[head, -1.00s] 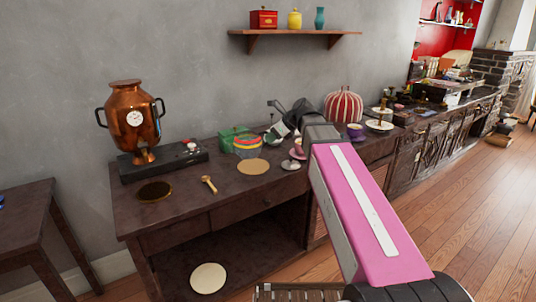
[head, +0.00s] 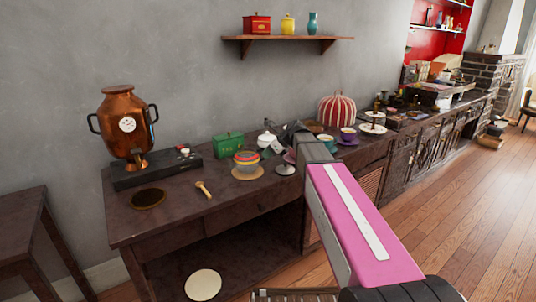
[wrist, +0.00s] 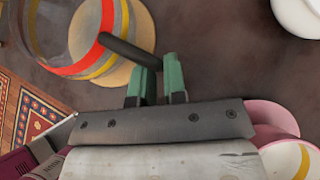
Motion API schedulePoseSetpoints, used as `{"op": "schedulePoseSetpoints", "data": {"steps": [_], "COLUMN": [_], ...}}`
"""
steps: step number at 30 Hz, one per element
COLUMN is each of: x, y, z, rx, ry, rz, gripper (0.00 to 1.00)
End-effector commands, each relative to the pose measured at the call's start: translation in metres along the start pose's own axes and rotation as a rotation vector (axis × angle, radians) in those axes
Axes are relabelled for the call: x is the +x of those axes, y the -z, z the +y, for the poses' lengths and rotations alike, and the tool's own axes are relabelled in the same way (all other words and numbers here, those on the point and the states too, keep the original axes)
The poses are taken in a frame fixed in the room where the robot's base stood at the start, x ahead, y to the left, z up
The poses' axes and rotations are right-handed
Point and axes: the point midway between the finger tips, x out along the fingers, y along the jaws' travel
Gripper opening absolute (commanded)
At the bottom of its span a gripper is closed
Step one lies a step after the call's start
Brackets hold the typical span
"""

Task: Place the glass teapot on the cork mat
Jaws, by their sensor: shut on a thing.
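The glass teapot (head: 246,158), clear with red and yellow bands, shows over the round cork mat (head: 247,175) on the dark wooden table. In the wrist view the teapot (wrist: 62,38) fills the upper left, with part of the cork mat (wrist: 142,38) bare to its right. I cannot tell whether its base touches the mat. My gripper (wrist: 155,82) is shut on the teapot's dark handle (wrist: 125,48). In the head view my arm hides part of the gripper.
A green tin (head: 228,146) and a white pot (head: 266,140) stand behind the teapot. A wooden spoon (head: 204,190) and a dark gold disc (head: 148,198) lie to the left. A copper urn (head: 128,125) stands further left. Cups and saucers crowd the right.

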Motion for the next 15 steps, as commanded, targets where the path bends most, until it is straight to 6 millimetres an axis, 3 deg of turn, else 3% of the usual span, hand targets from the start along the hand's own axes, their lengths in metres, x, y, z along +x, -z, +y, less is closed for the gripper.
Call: {"op": "schedulePoseSetpoints", "data": {"steps": [10, 12, 13, 15], "x": [0.0018, 0.0017, 0.0016, 0.0016], "y": [0.0014, 0.0015, 0.0015, 0.0015], "z": [0.0000, -0.0001, -0.0001, -0.0001], "rx": [0.001, 0.000, 0.000, 0.000], "ry": [0.000, 0.001, 0.001, 0.001], "rz": [-0.002, -0.001, -0.001, -0.001], "gripper": [0.00, 0.32, 0.38, 0.38]}}
